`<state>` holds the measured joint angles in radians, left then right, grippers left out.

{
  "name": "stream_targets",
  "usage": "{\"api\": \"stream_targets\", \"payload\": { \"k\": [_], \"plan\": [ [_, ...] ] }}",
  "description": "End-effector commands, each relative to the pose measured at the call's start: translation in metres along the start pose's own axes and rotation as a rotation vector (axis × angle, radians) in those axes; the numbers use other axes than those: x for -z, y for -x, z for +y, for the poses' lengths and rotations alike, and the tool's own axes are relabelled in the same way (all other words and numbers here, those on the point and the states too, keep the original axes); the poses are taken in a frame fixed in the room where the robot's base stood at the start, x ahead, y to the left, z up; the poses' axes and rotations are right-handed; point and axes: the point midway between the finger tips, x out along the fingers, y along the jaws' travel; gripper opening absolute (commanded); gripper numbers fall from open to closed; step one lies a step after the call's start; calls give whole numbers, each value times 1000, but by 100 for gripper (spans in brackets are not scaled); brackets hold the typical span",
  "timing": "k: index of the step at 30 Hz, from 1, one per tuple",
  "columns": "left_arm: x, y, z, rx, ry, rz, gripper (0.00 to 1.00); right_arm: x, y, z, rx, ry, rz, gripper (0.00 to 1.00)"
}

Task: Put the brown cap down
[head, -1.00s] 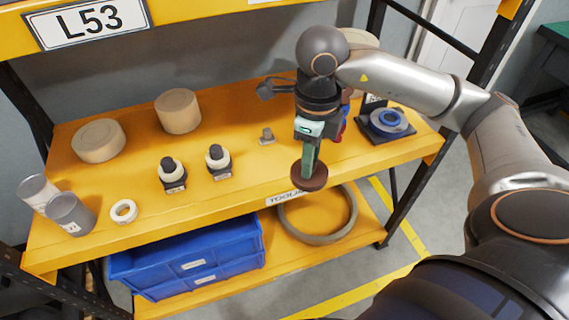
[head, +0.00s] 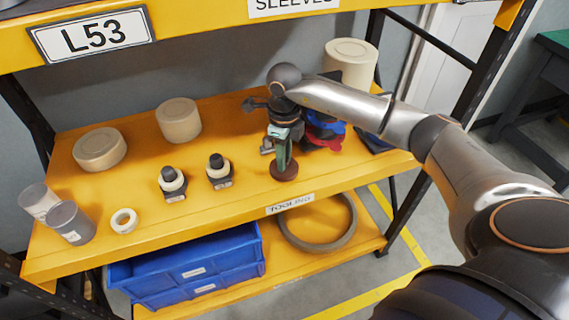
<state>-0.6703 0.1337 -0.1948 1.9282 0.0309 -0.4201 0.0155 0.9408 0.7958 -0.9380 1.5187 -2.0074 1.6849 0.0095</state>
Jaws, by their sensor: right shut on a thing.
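The brown cap (head: 284,172) is a small round disc at the lower end of my right gripper (head: 281,160). The gripper points down and is shut on the cap. The cap is at the yellow shelf (head: 240,188), towards its front edge above the "TOOLING" label (head: 290,203). I cannot tell whether the cap touches the shelf surface. My left gripper is not in view.
Two black fittings with white rings, one (head: 172,182) and another (head: 219,170), stand left of the cap. Red and blue items (head: 325,130) are close on the right.

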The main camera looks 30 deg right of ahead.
Motion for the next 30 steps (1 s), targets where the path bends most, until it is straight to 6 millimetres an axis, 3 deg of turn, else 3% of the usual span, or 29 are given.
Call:
{"api": "stream_targets", "payload": {
  "k": [4,16,17,18,24,30],
  "plan": [
    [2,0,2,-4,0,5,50,2,-23,1,-2,-1,4,0],
    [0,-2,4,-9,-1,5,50,2,-30,1,0,-1,1,0],
    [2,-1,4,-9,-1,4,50,2,-28,1,0,-1,1,31],
    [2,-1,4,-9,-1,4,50,2,-28,1,0,-1,1,35],
    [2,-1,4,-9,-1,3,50,2,-28,1,0,-1,1,58],
    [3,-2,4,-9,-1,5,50,2,-28,1,0,-1,1,58]
  ]
}}
